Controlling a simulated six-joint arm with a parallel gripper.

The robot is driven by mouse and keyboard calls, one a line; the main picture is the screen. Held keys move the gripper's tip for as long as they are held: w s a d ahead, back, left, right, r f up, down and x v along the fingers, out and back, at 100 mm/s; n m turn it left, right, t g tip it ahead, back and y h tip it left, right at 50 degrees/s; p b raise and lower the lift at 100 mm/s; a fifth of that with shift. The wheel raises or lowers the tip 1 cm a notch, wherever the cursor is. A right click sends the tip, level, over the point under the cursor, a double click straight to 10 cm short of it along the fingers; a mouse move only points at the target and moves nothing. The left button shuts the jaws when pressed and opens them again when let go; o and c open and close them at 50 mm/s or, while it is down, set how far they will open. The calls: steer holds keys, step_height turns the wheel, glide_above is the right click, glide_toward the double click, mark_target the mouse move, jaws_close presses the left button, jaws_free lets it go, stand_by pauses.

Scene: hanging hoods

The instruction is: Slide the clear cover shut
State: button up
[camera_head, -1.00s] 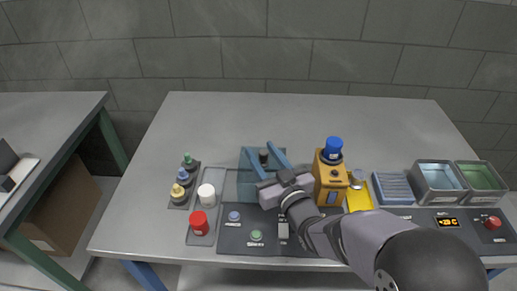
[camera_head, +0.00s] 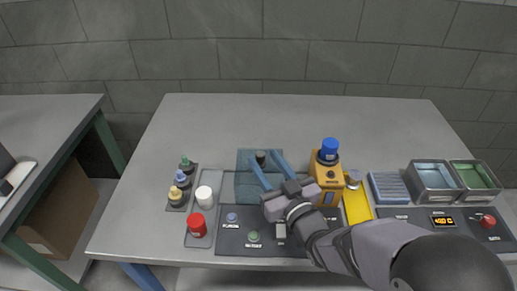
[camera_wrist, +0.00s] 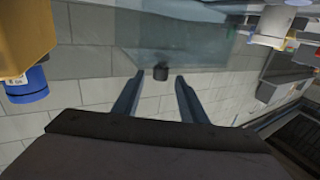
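The clear cover (camera_head: 244,190) is a bluish see-through panel behind the dark control panel, left of the orange-yellow device. A small black knob (camera_head: 261,157) stands at its far part. My gripper (camera_head: 261,153) has two blue fingers spread apart, pointing away over the cover. In the wrist view the cover (camera_wrist: 120,35) is at the top, and the knob (camera_wrist: 160,73) shows between the open fingertips (camera_wrist: 160,76), touching neither finger visibly. I cannot tell the height of the fingers relative to the knob.
The orange-yellow device (camera_head: 327,178) with a blue cap stands close right of my gripper. Buttons line the front panel (camera_head: 290,245). Bins (camera_head: 436,181) stand right. The table behind is clear.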

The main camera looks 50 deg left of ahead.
mark_target(259, 152)
steer(key=shift+p+x, duration=0.7)
steer(key=shift+x, duration=2.95)
steer(key=shift+f, duration=0.1)
jaws_close()
